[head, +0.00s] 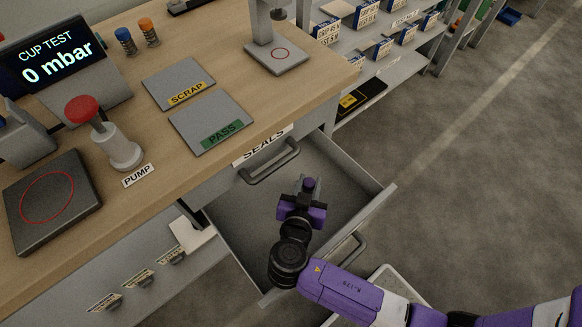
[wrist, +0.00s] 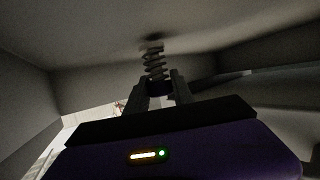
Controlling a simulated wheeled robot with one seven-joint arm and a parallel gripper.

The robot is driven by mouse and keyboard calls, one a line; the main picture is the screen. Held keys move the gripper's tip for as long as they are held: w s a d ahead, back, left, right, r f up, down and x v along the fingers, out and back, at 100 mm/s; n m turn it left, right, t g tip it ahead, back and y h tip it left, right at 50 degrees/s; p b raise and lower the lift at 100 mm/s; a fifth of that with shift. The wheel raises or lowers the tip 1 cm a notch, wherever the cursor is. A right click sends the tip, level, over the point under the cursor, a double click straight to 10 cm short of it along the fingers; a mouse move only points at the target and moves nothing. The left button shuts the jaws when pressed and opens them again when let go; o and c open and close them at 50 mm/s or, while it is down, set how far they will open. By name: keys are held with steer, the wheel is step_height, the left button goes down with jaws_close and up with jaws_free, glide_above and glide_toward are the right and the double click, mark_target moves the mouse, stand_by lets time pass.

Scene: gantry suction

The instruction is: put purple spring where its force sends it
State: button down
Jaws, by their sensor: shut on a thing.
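My gripper (head: 306,190) is shut on the purple spring (head: 310,183), inside the open drawer (head: 352,176) and above its floor. In the wrist view the spring (wrist: 154,62) stands out beyond my fingertips (wrist: 160,84), its coils dark grey in the shade. Whether its far end touches the drawer is unclear. The grey SCRAP plate (head: 165,79) and the grey PASS plate (head: 200,133) lie bare on the bench. The CUP TEST display (head: 55,60) reads 0 mbar.
The drawer walls (head: 385,193) surround my gripper. A blue spring (head: 126,42) and an orange spring (head: 149,32) stand on the bench.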

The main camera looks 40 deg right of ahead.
steer(key=w, duration=0.6)
steer(key=shift+w+r, duration=0.25)
steer(key=shift+w, duration=0.15)
steer(key=shift+w+f, duration=0.25)
steer(key=shift+f, duration=0.4)
steer(key=shift+f, duration=0.2)
steer(key=c, duration=1.1)
jaws_free()
steer(key=shift+r, duration=0.1)
steer(key=shift+r, duration=0.2)
steer(key=v, duration=0.7)
steer(key=shift+s+a, duration=0.2)
steer(key=shift+a, duration=0.05)
